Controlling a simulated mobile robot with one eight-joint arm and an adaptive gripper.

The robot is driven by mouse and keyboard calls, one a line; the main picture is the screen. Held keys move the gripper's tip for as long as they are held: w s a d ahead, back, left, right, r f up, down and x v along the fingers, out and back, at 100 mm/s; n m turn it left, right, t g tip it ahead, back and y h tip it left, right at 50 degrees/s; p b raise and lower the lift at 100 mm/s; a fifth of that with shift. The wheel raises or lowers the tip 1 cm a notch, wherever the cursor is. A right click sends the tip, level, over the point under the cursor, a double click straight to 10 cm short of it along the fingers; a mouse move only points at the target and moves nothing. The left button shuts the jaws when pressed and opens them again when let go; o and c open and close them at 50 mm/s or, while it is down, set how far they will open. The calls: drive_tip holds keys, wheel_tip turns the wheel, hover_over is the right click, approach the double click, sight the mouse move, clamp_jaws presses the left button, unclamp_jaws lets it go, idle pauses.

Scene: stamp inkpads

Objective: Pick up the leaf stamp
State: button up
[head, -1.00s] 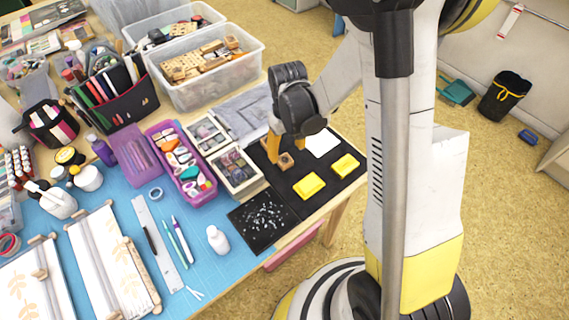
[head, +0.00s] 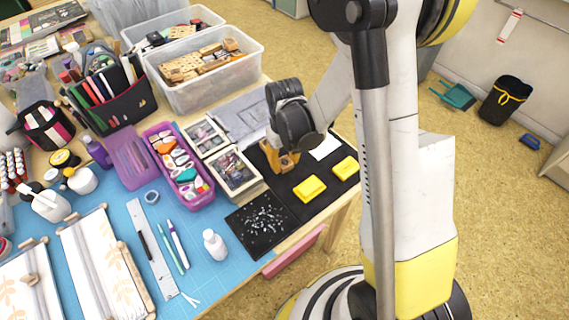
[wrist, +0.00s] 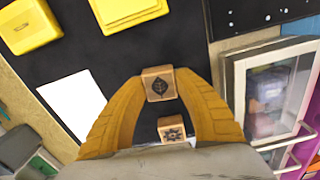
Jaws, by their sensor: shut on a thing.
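A small wooden stamp with a dark leaf-like motif (wrist: 158,84) sits between the yellow fingertips of my gripper (wrist: 159,90) in the wrist view. The fingers are shut on its two sides. A second wooden stamp with a sun- or flower-like motif (wrist: 173,130) lies closer to the palm, between the fingers and partly covered by my gripper. In the head view my gripper (head: 283,162) is low over the black mat (head: 275,187), where the wrist hides most of the stamps. I cannot tell whether the held stamp touches the mat.
Two yellow inkpads (head: 309,188) and a white card (head: 326,147) lie on the mat near the gripper. A glass-lidded box (head: 234,173) stands close on the left. A purple tray (head: 180,169) and a white bottle (head: 215,245) are farther left.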

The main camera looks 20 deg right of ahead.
sight(286, 162)
drive_tip(key=shift+r+p, duration=0.3)
drive_tip(key=shift+r, duration=0.15)
drive_tip(key=shift+c, duration=0.5)
drive_tip(key=r, duration=0.1)
drive_tip(key=r+p, duration=0.2)
drive_tip(key=r, duration=0.1)
drive_tip(key=shift+s+d, duration=0.15)
drive_tip(key=shift+d, duration=0.1)
drive_tip(key=s+d+r+p, duration=0.4)
drive_tip(key=s+d+r, duration=0.2)
drive_tip(key=s+d, duration=0.1)
drive_tip(key=shift+s+d, duration=0.4)
drive_tip(key=shift+s, duration=0.05)
